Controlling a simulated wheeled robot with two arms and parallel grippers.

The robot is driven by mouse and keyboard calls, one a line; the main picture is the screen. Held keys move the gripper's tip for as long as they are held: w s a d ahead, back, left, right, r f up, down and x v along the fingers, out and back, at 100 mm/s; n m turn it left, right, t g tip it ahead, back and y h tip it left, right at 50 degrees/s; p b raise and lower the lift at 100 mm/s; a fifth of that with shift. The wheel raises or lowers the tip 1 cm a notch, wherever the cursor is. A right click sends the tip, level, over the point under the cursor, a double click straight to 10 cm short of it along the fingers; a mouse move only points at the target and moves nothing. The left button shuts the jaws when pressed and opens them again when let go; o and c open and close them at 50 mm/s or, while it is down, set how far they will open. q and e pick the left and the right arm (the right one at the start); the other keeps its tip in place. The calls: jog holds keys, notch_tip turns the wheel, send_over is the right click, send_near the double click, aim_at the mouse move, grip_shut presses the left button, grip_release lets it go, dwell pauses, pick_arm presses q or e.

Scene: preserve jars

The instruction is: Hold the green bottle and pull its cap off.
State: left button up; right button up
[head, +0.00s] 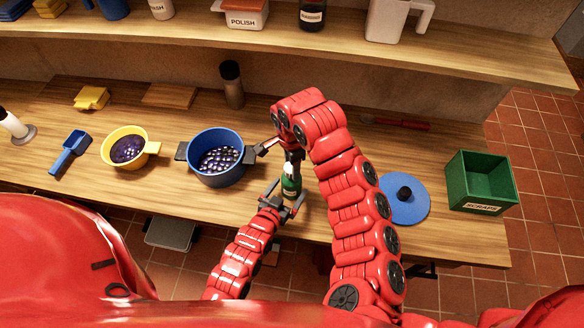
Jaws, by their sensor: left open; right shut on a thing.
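The green bottle (290,187) stands upright near the counter's front edge, with a pale patch at its upper part. My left gripper (284,203) is open at the bottle's lower body, with its jaws around or just in front of it. I cannot tell whether they touch it. My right gripper (292,157) points down from above and is shut at the bottle's top. The cap is hidden by this gripper.
A blue pot (217,178) of dark berries stands just left of the bottle, with a yellow pot (148,149) beyond it. A blue lid (404,211) and a green scraps bin (480,184) are at the right. A dark-topped jar (232,86) stands behind. A shelf (300,42) runs along the back.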

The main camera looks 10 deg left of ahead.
pick_arm(q)
jog(key=shift+w, duration=0.1)
dwell(0.3)
jog(key=shift+x, duration=0.85)
jog(key=shift+c, duration=0.3)
grip_shut()
